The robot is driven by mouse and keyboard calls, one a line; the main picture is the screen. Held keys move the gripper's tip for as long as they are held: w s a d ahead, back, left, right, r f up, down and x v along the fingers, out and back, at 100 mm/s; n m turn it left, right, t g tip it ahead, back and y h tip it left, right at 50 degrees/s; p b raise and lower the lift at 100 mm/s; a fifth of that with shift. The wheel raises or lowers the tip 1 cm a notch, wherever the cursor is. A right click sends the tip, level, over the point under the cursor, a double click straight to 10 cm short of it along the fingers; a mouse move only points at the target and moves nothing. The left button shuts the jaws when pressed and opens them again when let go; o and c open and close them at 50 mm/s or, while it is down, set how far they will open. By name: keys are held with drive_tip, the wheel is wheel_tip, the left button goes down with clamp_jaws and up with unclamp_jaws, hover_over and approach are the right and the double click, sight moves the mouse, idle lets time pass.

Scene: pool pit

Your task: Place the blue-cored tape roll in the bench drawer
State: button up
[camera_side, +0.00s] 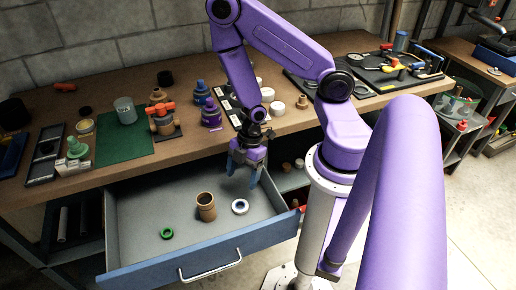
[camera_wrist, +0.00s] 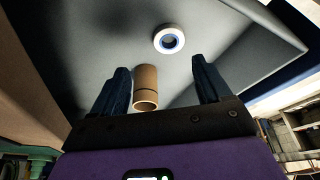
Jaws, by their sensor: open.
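The blue-cored tape roll (camera_side: 240,206), white with a blue inner ring, lies flat on the floor of the open bench drawer (camera_side: 137,214), toward its right side. It also shows in the wrist view (camera_wrist: 169,39), beyond my fingertips. My gripper (camera_side: 245,170) is open and empty, above the back right part of the drawer, pointing down. In the wrist view its two dark blue fingers (camera_wrist: 160,85) are spread apart, and the roll appears ahead between them, not touched.
A brown cylinder (camera_side: 206,207) stands in the drawer left of the tape roll, and a green ring (camera_side: 167,233) lies farther left. The drawer's blue front (camera_side: 150,273) has a metal handle. The bench top above holds bottles, a green mat (camera_side: 124,145) and fittings.

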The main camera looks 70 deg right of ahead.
drive_tip(key=s+a+r+m+h, duration=0.1)
drive_tip(key=a+r+h, duration=0.15)
drive_tip(key=r, duration=0.65)
drive_tip(key=s+a+r+m+h, duration=0.15)
drive_tip(key=a+r, duration=0.25)
drive_tip(key=r, duration=0.5)
drive_tip(key=s+r+y, duration=0.1)
drive_tip(key=s+r, duration=0.5)
drive_tip(key=s, duration=0.1)
drive_tip(key=shift+d+r+g, duration=0.2)
drive_tip(key=shift+r+g, duration=0.1)
drive_tip(key=shift+g, duration=0.1)
drive_tip(key=shift+c, duration=0.2)
